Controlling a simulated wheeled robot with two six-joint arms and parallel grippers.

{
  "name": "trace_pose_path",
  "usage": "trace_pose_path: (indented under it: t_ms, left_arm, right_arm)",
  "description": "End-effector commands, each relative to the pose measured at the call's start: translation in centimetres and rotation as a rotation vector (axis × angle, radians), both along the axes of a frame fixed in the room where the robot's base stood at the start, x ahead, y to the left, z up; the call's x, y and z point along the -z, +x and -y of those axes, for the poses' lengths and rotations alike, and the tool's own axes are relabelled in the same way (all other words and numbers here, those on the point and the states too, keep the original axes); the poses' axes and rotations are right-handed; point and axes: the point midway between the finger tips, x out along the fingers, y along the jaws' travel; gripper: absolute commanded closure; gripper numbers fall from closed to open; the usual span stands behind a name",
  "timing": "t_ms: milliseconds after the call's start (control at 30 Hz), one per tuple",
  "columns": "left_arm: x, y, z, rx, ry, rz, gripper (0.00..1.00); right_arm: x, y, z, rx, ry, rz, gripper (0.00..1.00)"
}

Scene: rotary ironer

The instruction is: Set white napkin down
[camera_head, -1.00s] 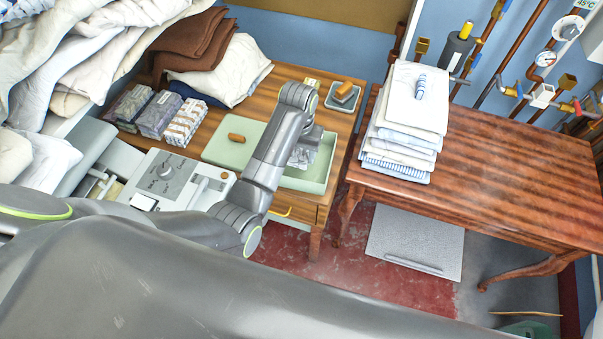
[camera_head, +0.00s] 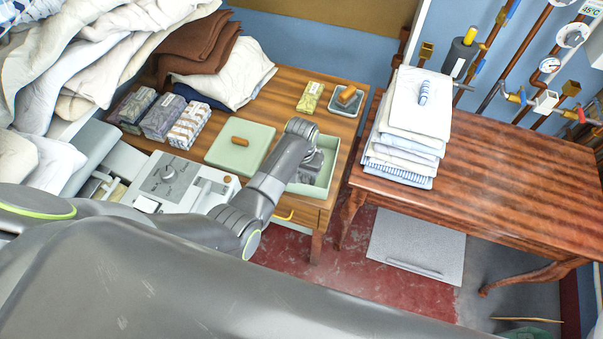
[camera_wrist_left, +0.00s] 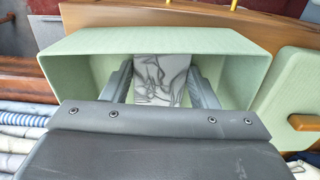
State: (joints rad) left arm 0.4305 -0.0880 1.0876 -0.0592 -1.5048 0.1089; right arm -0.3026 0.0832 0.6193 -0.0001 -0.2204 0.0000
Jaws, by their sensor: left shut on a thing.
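My left gripper (camera_head: 308,166) is down inside the open green box (camera_head: 327,165) on the wooden side table. In the left wrist view its fingers (camera_wrist_left: 160,82) are shut on a pale white-grey folded piece with dark wavy lines, which I take for the white napkin (camera_wrist_left: 158,68). The box walls (camera_wrist_left: 90,75) stand around it. I cannot tell whether the napkin touches the box floor. In the head view my gripper mostly hides it. My right gripper is not in view.
The green lid (camera_head: 240,146) with an orange handle lies left of the box. Patterned bundles (camera_head: 162,116), a yellowish packet (camera_head: 310,97) and a small grey dish (camera_head: 347,99) share the table. A folded linen stack (camera_head: 408,140) stands on the right table (camera_head: 500,180), otherwise clear.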

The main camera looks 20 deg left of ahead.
Motion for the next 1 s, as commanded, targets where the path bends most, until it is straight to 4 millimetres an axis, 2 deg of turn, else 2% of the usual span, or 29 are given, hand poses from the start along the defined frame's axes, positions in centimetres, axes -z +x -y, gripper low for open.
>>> trace_pose_path:
  t_ms: [167, 200, 367, 600, 767, 1000]
  left_arm:
    - [0.3, 0.0, 0.0, 0.000, 0.000, 0.000, 0.68]
    - [0.3, 0.0, 0.0, 0.000, 0.000, 0.000, 0.44]
    - [0.3, 0.0, 0.0, 0.000, 0.000, 0.000, 0.25]
    - [0.2, 0.0, 0.0, 0.000, 0.000, 0.000, 0.25]
    - [-0.5, 0.1, 0.0, 0.000, 0.000, 0.002, 0.25]
    - [-4.1, 0.2, 0.1, 0.000, -0.001, 0.006, 0.25]
  right_arm:
    - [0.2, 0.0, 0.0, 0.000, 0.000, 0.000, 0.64]
    - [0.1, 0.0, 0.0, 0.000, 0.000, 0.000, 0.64]
    - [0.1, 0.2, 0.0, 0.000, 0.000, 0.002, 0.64]
    - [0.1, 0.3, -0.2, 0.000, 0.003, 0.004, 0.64]
    - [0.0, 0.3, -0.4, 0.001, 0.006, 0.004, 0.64]
    - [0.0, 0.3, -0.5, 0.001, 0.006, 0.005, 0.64]
